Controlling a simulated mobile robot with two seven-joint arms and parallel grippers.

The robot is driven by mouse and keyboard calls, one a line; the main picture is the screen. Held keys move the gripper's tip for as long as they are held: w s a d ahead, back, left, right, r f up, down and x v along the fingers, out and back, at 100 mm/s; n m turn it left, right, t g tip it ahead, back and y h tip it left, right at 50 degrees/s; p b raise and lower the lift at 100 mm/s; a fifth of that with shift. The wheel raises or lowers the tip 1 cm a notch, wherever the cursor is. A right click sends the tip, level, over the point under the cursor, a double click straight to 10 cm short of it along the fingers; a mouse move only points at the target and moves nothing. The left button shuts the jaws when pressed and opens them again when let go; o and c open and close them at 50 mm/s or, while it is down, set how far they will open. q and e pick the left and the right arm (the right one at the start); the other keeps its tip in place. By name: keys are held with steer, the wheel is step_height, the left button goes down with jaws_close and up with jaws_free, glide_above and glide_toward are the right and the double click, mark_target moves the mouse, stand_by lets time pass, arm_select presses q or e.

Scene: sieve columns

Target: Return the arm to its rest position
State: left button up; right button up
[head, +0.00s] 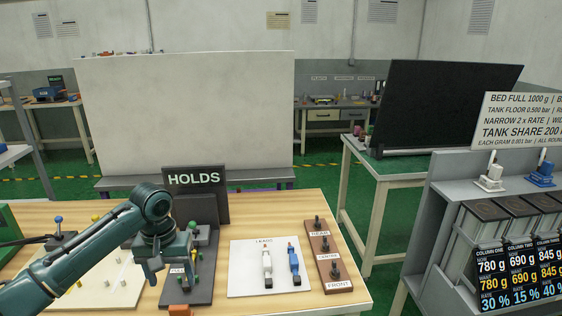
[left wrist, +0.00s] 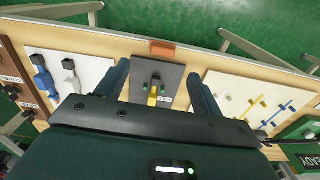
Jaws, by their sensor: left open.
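My left arm comes in from the left in the head view, bent over the wooden bench. My left gripper (head: 153,270) points down above the dark HOLDS plate (head: 203,292). In the left wrist view the gripper (left wrist: 160,88) has its fingers wide apart with nothing held. A yellow-and-grey piece (left wrist: 153,97) with green pegs beside it stands on the plate, in the gap between the fingers as seen from above. My right gripper is not in view.
Right of the HOLDS plate lie the white LEADS board (head: 245,284) with a white and a blue piece, and a brown strip (head: 315,243) with dark knobs. A pegged white board (head: 120,285) is at left. The grey column rack (head: 445,205) stands at right.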

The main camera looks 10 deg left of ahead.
arm_select(q)
steer(key=s+d+f+m+t+h, duration=0.2)
steer(key=s+d+f+m, duration=0.3)
steer(key=s+d+f, duration=0.65)
steer(key=s+a+r+t+y, duration=0.2)
steer(key=s+a, duration=0.1)
steer(key=s, duration=1.2)
steer(key=w+d+f+t+h, duration=0.3)
steer(key=w+d+f+t, duration=0.3)
steer(key=d, duration=0.1)
steer(key=shift+f+t, duration=0.3)
steer(key=shift+f, duration=0.1)
